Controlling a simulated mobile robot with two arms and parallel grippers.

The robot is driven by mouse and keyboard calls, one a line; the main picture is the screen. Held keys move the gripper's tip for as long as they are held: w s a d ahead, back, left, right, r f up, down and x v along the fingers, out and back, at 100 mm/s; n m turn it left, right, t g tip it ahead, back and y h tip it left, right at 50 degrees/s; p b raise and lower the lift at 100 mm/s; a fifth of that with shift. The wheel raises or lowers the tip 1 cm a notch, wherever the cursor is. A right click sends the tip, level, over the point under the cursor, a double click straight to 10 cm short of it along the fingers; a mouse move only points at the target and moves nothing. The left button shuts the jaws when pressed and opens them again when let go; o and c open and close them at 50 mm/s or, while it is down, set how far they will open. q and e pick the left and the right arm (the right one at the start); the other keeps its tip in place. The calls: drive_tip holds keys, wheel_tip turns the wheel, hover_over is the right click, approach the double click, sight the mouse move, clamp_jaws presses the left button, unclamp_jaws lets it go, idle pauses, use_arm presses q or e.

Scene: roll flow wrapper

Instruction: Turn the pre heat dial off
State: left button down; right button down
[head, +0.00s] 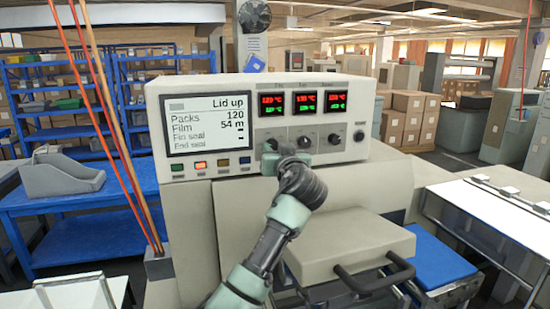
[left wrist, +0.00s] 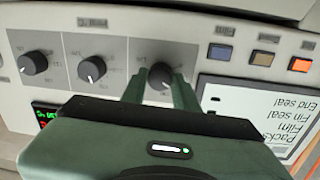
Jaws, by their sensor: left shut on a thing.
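The control panel (head: 350,155) of the wrapper carries a row of three black dials under three lit displays. The leftmost dial, the pre heat dial by its place, is mostly hidden behind my left gripper (head: 272,150) in the head view. In the left wrist view, which is turned over, this dial (left wrist: 161,76) sits between the two green fingers of my left gripper (left wrist: 160,92), which is shut on it. A white pointer mark shows low on the dial there. The middle dial (head: 304,142) and the right dial (head: 334,139) stand free. My right gripper is not in view.
A screen (head: 207,122) reading "Lid up" is left of the dials, with several coloured buttons (head: 201,164) below it. A round black knob (head: 359,135) is at the panel's right. A beige cover with a black handle (head: 375,278) juts out below.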

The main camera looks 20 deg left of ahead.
use_arm(q)
drive_tip(key=n+b, duration=0.2)
drive_tip(key=b, duration=0.1)
drive_tip(key=n+b, duration=0.3)
drive_tip(key=b, duration=0.1)
drive_tip(key=n+b, duration=0.3)
drive_tip(key=shift+d+f+y, duration=0.1)
drive_tip(key=shift+f+y, duration=0.2)
drive_tip(key=n+b, duration=0.2)
drive_tip(key=n, duration=0.1)
drive_tip(key=shift+r, duration=0.1)
drive_tip(key=shift+r+n+b, duration=0.1)
drive_tip(key=shift+n+b, duration=0.2)
drive_tip(key=shift+n, duration=0.6)
drive_tip(key=c, duration=1.1)
unclamp_jaws()
drive_tip(key=shift+w, duration=0.15)
